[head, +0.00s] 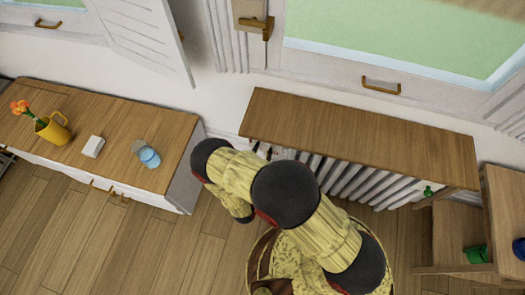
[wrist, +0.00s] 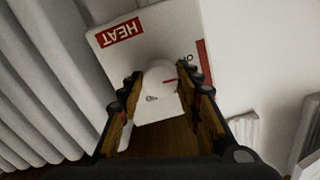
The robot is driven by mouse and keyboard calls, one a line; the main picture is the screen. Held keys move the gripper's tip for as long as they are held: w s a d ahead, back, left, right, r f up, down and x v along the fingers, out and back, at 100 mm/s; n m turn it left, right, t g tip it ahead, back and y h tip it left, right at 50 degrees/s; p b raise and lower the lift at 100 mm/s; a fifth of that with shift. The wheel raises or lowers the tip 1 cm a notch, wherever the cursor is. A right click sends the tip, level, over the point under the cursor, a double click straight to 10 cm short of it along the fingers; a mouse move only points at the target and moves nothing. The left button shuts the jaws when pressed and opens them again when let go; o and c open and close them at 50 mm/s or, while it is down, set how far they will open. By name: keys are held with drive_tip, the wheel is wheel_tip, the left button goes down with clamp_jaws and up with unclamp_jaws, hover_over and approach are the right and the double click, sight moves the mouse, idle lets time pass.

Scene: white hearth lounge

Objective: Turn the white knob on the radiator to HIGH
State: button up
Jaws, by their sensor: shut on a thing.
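The white knob (wrist: 162,72) is in the middle of the wrist view, in front of a white panel (wrist: 118,62). The panel has a red HEAT label, upside down in this view, and a red bar to the right. A few dark letters beside the bar are partly hidden. My gripper (wrist: 160,84) is shut on the knob, one finger on each side. The knob's setting cannot be read. White radiator (head: 345,178) ribs show under a wooden shelf in the head view; my arm hides the knob there.
The wooden shelf (head: 365,135) overhangs the radiator. A low cabinet (head: 105,115) at left bears a yellow jug (head: 53,130), a white block (head: 93,146) and a blue cup (head: 150,157). A wooden shelf unit (head: 505,205) stands at right. Floor is open at lower left.

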drive_tip(key=m, duration=0.5)
drive_tip(key=shift+m+p, duration=0.3)
drive_tip(key=shift+p, duration=0.05)
drive_tip(key=m, duration=0.9)
drive_tip(key=shift+r+p, duration=0.1)
drive_tip(key=shift+p, duration=0.25)
drive_tip(key=m, duration=0.4)
drive_tip(key=shift+m, duration=0.3)
drive_tip(key=m, duration=0.9)
drive_tip(key=shift+m, duration=0.4)
drive_tip(key=m, duration=0.4)
drive_tip(key=shift+d+m, duration=0.1)
drive_tip(key=shift+m, duration=0.2)
drive_tip(key=m, duration=0.4)
drive_tip(key=shift+s+m, duration=0.1)
drive_tip(key=shift+m, duration=0.3)
